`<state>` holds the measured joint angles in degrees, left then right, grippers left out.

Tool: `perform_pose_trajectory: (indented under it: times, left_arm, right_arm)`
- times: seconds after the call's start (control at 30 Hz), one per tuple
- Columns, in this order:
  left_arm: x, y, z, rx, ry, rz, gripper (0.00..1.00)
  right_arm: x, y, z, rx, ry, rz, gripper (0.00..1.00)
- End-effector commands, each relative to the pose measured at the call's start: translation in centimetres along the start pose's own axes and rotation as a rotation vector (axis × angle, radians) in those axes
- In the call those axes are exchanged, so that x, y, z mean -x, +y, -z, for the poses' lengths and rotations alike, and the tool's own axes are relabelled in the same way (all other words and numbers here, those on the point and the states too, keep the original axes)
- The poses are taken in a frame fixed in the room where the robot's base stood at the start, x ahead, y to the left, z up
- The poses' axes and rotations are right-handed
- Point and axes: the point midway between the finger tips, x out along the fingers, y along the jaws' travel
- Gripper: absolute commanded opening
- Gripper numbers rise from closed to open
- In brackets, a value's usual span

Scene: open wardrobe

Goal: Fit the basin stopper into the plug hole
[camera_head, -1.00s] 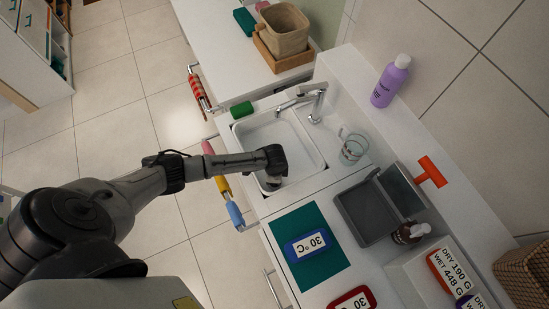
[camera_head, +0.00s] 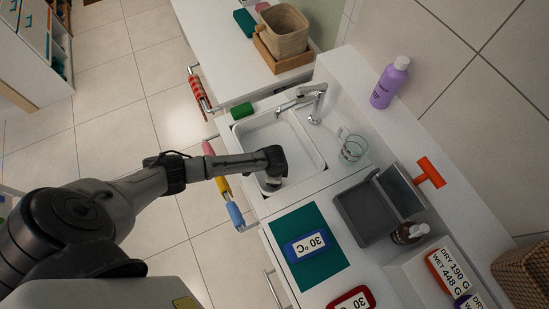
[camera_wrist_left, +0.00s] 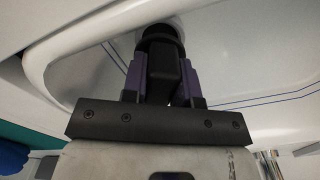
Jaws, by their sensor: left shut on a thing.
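The white basin (camera_head: 303,157) is set in the counter, and my left arm reaches over its near side. My left gripper (camera_head: 272,181) points down into the basin, mostly hidden by the wrist in the head view. In the left wrist view my left gripper (camera_wrist_left: 161,72) is shut on the black basin stopper (camera_wrist_left: 160,38), between its purple-grey fingers. The stopper's round end is close to the basin floor, over a pale round edge that looks like the plug hole's rim. The hole is mostly hidden, and I cannot tell whether the stopper is inside it. My right gripper is out of view.
The tap (camera_head: 315,101) stands at the basin's back edge, and a glass (camera_head: 353,148) stands to its right. A green sponge (camera_head: 242,110) lies at the left rim. A grey tray (camera_head: 365,213) and a purple bottle (camera_head: 390,84) stand clear of my arm.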

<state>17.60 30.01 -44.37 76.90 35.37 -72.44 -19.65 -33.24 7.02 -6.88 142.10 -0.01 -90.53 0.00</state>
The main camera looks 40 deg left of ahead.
Motion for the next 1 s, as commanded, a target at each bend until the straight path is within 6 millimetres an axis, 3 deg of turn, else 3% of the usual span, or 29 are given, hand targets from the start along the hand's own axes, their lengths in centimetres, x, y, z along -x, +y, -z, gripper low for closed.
perform_pose_trajectory:
  times: [1.0]
  left_arm:
    - [-0.32,-0.04,-0.01,0.000,0.000,0.000,0.00]
  right_arm:
    - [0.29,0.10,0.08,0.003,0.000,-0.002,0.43]
